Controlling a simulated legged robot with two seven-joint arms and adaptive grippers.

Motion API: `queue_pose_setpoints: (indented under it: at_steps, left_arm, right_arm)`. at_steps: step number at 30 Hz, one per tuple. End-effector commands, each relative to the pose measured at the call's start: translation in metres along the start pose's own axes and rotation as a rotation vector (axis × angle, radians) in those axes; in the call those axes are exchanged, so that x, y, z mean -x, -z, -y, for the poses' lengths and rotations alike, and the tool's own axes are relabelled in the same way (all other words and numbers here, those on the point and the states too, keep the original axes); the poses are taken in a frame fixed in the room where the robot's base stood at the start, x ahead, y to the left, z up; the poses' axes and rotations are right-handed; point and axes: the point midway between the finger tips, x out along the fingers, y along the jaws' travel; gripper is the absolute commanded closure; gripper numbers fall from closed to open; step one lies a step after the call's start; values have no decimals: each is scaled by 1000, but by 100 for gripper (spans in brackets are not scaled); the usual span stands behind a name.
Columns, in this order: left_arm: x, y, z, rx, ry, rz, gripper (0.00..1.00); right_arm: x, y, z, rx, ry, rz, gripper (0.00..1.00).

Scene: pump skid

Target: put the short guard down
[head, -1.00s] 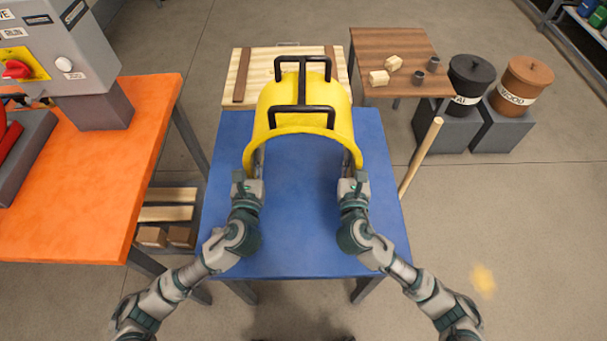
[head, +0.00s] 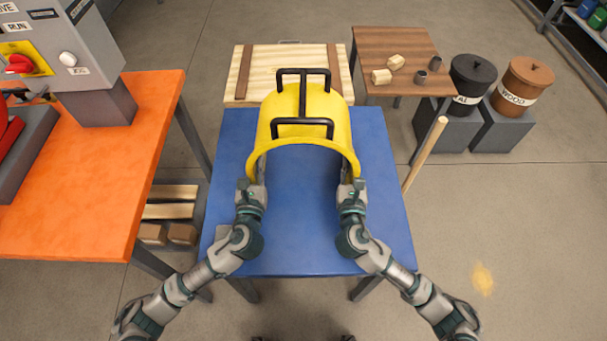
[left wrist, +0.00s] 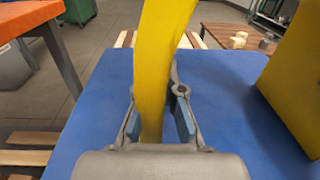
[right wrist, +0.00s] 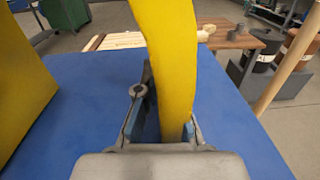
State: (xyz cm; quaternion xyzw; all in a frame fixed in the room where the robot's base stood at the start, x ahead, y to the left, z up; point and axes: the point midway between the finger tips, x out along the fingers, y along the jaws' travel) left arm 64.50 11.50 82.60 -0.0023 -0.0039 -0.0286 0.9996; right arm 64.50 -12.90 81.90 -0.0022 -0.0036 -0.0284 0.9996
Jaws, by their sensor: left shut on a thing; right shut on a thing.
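The short guard (head: 303,118) is a yellow arched shell with black bar handles on top. In the head view it stands upright over the far half of the blue table (head: 300,235). My left gripper (head: 250,184) is shut on its near left lower edge, and the yellow wall passes between the fingers in the left wrist view (left wrist: 157,115). My right gripper (head: 352,184) is shut on its near right lower edge, as the right wrist view (right wrist: 163,115) also shows. I cannot tell whether the guard's lower edges touch the table top.
An orange table (head: 110,190) with a grey control box (head: 70,50) stands on the left. A pale wooden crate lid (head: 290,62) lies behind the blue table. A brown table (head: 405,75) with small parts and two bins are at the back right. A wooden pole (head: 425,152) leans near the right edge.

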Motion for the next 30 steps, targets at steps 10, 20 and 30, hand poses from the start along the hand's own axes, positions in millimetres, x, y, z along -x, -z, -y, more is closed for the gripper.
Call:
queue_pose_setpoints:
  at_steps: [10,20,30]
  left_arm:
    - [-1,3,2,-5,-3,-2,69]
    - [-1,3,0,-1,-2,-1,69]
    - [0,3,2,-2,0,-1,69]
  right_arm:
    - [-1,2,4,-4,4,2,69]
    - [-1,3,1,0,2,0,69]
    - [-1,3,2,-2,1,0,69]
